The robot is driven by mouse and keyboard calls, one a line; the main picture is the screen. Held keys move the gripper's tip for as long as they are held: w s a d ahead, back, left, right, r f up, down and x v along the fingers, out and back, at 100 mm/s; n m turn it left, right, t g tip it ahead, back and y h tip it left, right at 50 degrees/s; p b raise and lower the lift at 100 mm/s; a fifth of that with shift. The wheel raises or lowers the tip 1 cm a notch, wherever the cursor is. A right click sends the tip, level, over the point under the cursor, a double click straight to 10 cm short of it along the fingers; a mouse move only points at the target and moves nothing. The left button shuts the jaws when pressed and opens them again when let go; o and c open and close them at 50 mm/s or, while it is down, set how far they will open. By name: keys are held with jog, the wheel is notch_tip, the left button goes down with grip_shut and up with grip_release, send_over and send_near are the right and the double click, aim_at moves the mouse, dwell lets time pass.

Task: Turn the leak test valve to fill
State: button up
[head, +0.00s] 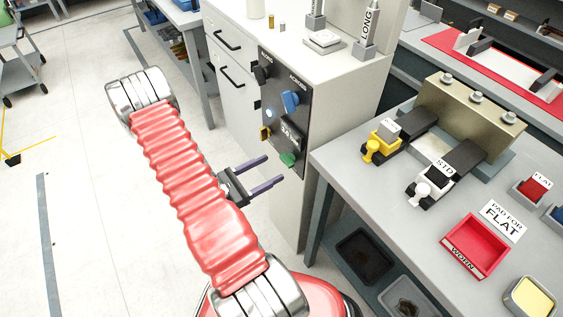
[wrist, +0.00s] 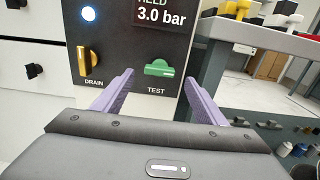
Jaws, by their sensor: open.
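A dark valve panel (head: 274,112) is on the side of the light grey cabinet. In the wrist view, a green handle (wrist: 158,69) lies horizontal above the word TEST; it also shows low on the panel in the head view (head: 288,159). A yellow handle (wrist: 88,60) stands upright above the word DRAIN. A display (wrist: 163,17) reads 3.0 bar, with a partly cut-off word above it. My gripper (head: 275,169) is open and empty in front of the panel, its purple fingers (wrist: 159,82) spread to either side of the green handle. I cannot tell whether they reach it.
A blue knob (head: 290,101) and a black knob (head: 262,73) sit higher on the panel. A lit lamp (wrist: 88,13) is above the yellow handle. The workbench (head: 400,215) with clamps and a red tray (head: 476,246) stands close on the right. Open floor lies left.

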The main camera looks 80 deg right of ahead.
aim_at(283, 161)
jog(key=shift+x, duration=2.85)
jog(key=shift+c, duration=0.2)
jog(key=c, duration=0.9)
jog(key=shift+d, duration=0.2)
jog(key=shift+c, duration=0.5)
jog(key=shift+a, duration=0.15)
